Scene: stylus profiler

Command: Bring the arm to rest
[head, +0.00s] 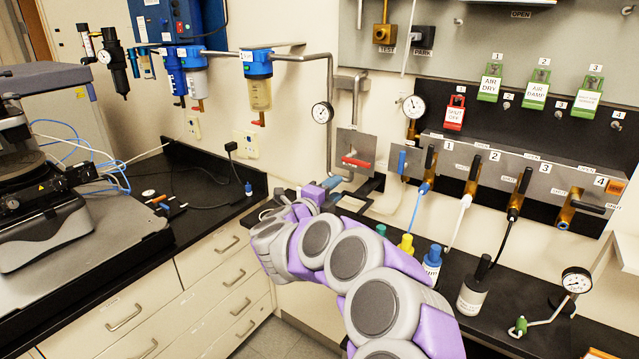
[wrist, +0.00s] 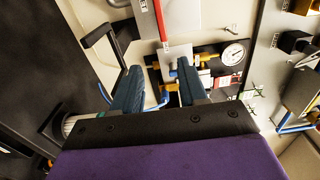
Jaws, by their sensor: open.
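My purple and grey arm reaches from the bottom of the head view up and left over the dark bench. Its far end, with my gripper, lies in front of the wall near the red-handled valve; the jaws are small and hard to make out there. In the wrist view my gripper (wrist: 158,72) shows two dark teal fingers set apart, with nothing held between them. Behind the gap are the pale wall, a metal plate and a blue tube. Whether a finger touches any fitting cannot be told.
A row of numbered valves (head: 510,175) lines the wall on the right. Bottles, including a dark-capped one (head: 472,295), stand right of my arm. A profiler (head: 45,205) stands at left.

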